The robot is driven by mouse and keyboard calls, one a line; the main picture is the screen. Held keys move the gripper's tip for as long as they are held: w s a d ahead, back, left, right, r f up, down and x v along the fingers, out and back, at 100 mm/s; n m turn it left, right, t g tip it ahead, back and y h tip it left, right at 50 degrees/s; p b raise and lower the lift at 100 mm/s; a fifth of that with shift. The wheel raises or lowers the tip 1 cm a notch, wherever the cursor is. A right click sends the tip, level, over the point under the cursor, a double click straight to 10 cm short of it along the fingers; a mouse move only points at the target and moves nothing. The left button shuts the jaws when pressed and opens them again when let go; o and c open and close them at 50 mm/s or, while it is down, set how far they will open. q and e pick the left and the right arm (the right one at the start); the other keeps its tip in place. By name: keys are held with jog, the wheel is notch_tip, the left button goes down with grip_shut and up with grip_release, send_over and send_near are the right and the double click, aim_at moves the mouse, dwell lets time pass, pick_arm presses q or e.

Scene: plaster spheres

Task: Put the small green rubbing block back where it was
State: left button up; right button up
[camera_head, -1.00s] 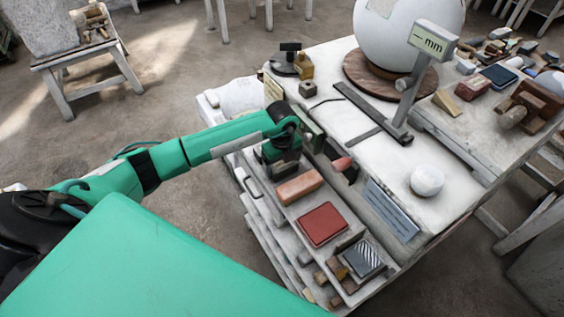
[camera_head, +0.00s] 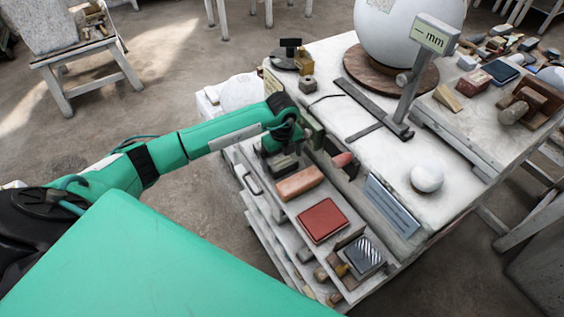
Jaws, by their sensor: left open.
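A small dull grey-green block (camera_head: 286,163) sits at the far end of the side shelf's row, just beyond the orange-pink block (camera_head: 299,183). I take it for the rubbing block, though the gripper partly covers it and its colour is hard to read. My left gripper (camera_head: 279,155) is open, pointing down directly over this block. Its fingertips are partly hidden, so I cannot tell whether they touch the block. My right gripper is not in view.
On the shelf (camera_head: 275,193), a red block (camera_head: 322,220) and a striped block (camera_head: 363,256) lie nearer. The white table (camera_head: 385,160) bears a gauge (camera_head: 412,80), a big sphere (camera_head: 408,30) and a small white ball (camera_head: 427,177). Tools crowd its far right.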

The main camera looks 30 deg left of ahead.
aim_at(282, 161)
pick_arm(q)
notch_tip(282, 161, up, 10)
jog(key=b, duration=0.3)
jog(key=shift+s+f, duration=0.1)
dwell(0.4)
